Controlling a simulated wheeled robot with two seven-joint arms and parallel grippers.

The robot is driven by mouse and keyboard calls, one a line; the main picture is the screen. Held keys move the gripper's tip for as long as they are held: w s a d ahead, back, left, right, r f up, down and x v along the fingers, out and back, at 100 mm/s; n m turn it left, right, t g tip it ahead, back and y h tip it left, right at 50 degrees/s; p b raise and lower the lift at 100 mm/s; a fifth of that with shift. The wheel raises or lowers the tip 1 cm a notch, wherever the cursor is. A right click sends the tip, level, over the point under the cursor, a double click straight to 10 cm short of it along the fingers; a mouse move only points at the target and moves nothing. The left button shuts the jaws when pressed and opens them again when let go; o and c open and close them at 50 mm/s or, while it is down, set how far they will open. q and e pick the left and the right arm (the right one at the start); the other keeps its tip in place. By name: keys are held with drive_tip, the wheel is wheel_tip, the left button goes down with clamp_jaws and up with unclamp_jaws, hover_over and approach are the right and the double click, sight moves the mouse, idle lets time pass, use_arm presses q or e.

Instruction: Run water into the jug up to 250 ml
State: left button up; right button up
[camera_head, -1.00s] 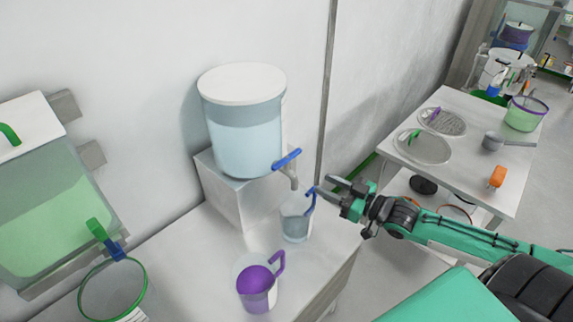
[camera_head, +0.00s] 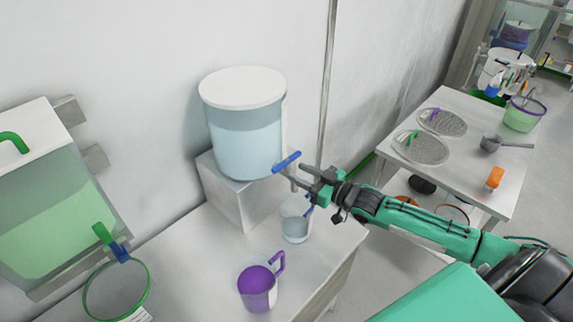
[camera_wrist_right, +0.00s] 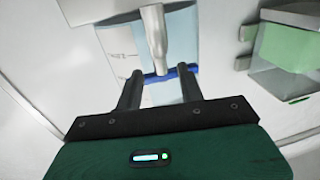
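The clear jug (camera_head: 295,222) with a blue handle stands upright under the spout. It looks pale bluish inside, but I cannot read its scale or level. The water tank (camera_head: 247,150), white-lidded and partly filled with pale blue water, stands on a white block. Its tap has a blue lever (camera_head: 287,160), which also shows in the right wrist view (camera_wrist_right: 172,72). My right gripper (camera_head: 300,176) is open beside the tap, above the jug; its fingers (camera_wrist_right: 159,88) point toward the lever. I cannot tell whether they touch it. My left gripper is not in view.
A jug with purple contents (camera_head: 257,288) stands in front on the same bench. A side table (camera_head: 465,150) with round sieves and an orange item is at right.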

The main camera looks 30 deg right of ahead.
sight(286, 171)
drive_tip(key=shift+p+x, duration=0.75)
drive_tip(key=shift+x, duration=2)
